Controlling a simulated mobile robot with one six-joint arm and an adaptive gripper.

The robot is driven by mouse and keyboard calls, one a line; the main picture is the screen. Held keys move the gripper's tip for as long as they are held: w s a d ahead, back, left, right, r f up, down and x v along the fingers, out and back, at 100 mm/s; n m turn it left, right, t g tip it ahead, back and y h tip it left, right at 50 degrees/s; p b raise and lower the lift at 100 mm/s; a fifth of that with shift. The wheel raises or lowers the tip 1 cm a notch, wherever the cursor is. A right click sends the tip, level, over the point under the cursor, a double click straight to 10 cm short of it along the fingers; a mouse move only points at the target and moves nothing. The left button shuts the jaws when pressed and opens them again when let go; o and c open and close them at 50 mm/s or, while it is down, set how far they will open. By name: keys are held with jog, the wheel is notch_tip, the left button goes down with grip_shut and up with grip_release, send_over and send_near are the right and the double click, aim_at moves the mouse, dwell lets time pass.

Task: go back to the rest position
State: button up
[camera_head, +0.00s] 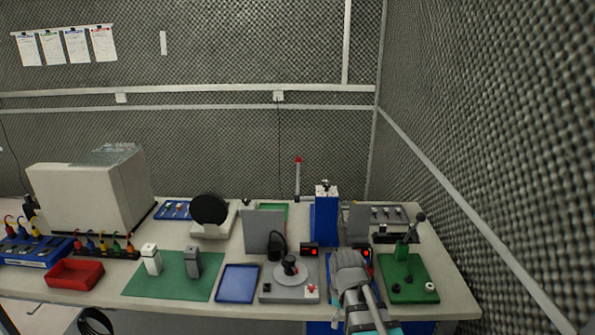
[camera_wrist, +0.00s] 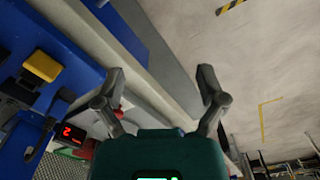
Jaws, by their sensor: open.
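In the wrist view my gripper (camera_wrist: 160,82) shows two dark grey fingers spread wide apart, with nothing between them. The teal gripper body fills the bottom middle of that view. Beyond the fingers are a pale bench edge and the floor, at a distance. In the head view a grey part of my arm rises from the bottom edge, right of centre, in front of the bench. The fingers cannot be made out clearly there.
The bench (camera_head: 452,296) is crowded. A blue upright block (camera_head: 326,220), a green lever fixture (camera_head: 408,280), a grey plate with a round disc (camera_head: 292,274) and a blue tray (camera_head: 238,284) stand near my arm. A foam wall (camera_head: 480,150) closes the right side.

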jog(key=s+d+m, duration=0.5)
jog(key=m, duration=0.6)
jog(key=shift+m, duration=0.3)
jog(key=shift+d, duration=0.1)
dwell(0.7)
jog(key=c, duration=0.5)
jog(key=shift+o, duration=0.2)
